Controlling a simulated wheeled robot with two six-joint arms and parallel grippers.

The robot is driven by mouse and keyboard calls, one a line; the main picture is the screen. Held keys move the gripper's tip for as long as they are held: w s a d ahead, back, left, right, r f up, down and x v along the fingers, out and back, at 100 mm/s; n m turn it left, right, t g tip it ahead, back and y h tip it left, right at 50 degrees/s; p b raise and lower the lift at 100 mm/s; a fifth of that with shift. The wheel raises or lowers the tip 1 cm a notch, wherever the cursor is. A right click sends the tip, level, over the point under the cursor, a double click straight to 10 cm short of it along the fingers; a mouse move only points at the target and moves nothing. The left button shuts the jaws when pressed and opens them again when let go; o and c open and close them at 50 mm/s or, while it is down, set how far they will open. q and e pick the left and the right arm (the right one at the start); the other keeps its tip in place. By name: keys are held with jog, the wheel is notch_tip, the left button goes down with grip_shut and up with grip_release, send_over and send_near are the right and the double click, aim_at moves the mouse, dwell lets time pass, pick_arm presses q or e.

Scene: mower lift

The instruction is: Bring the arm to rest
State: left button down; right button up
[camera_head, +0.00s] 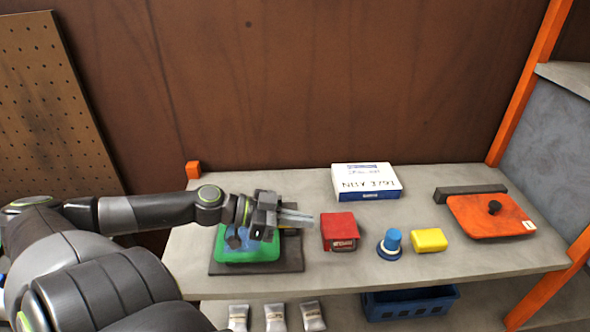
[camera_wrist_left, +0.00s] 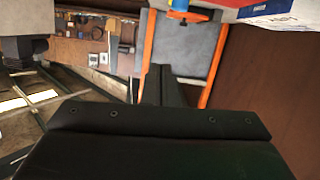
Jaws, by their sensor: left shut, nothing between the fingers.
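My left gripper (camera_head: 297,217) comes in from the left over the grey shelf (camera_head: 350,275). It is shut and empty, with its fingers pointing right, a little left of a red box (camera_head: 340,231). Below and behind it, a green object (camera_head: 232,252) sits on a dark mat (camera_head: 290,262), partly hidden by my gripper and wrist. In the left wrist view the dark gripper body (camera_wrist_left: 150,125) fills the lower part, and its fingers (camera_wrist_left: 160,85) point away together. My right gripper is in neither view.
On the shelf stand a white and blue box (camera_head: 366,180), a blue knob-like piece (camera_head: 391,243), a yellow block (camera_head: 429,240) and an orange plate (camera_head: 490,215) beside a dark bar (camera_head: 470,191). A blue crate (camera_head: 410,303) and several pouches (camera_head: 275,317) lie below. Orange posts (camera_head: 525,85) stand right.

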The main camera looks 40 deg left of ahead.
pick_arm(q)
jog(key=shift+s+a+r+p, duration=0.15)
jog(key=shift+s+a+p, duration=0.2)
jog(key=shift+s+p, duration=0.15)
jog(key=shift+d, duration=0.1)
